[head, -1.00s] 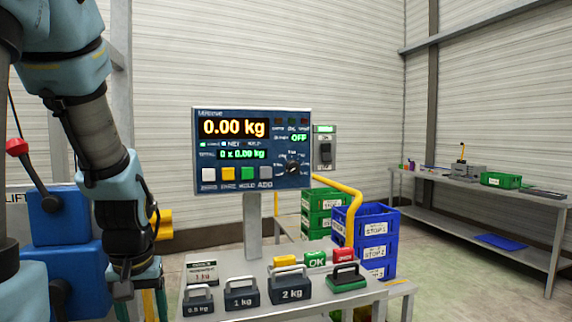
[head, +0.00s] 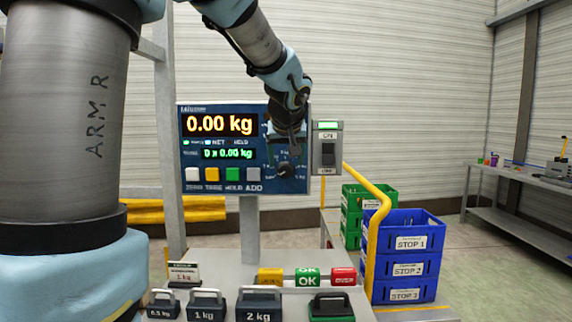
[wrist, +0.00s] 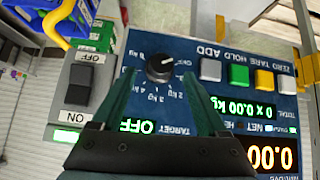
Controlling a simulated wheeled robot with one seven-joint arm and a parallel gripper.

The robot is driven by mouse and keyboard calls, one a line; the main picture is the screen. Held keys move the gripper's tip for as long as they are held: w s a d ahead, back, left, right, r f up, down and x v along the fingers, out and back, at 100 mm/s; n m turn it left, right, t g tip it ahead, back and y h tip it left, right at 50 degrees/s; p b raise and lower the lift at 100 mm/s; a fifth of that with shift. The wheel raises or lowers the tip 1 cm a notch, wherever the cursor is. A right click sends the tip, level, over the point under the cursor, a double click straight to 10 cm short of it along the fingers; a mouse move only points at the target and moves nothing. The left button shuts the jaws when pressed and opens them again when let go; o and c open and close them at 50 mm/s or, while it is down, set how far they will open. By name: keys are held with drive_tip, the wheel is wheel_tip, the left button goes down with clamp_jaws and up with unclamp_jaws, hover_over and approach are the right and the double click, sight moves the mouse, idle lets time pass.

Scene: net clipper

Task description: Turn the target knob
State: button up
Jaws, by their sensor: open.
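The target knob (head: 284,170) is a round black dial on the lower right of the blue scale panel (head: 218,187). In the wrist view the knob (wrist: 160,67) shows a white pointer line, with weight marks around it and a "TARGET" label near it. My gripper (head: 290,145) is in front of the panel, just above the knob in the head view, and hides part of the dial. In the wrist view my open fingers (wrist: 156,85) lie to either side of the knob, apart from it. The gap to the panel is hard to tell.
A grey switch box (head: 327,148) stands right of the panel. Below are weights, including a 2 kg block (head: 259,307), and coloured OK and OVER blocks (head: 307,277). A yellow rail (head: 372,230) and blue crates (head: 405,268) are at the right.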

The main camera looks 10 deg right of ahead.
sight(285, 169)
drive_tip(key=shift+p+x, duration=0.35)
drive_tip(key=shift+x, duration=1.8)
drive_tip(key=shift+a, duration=0.1)
clamp_jaws()
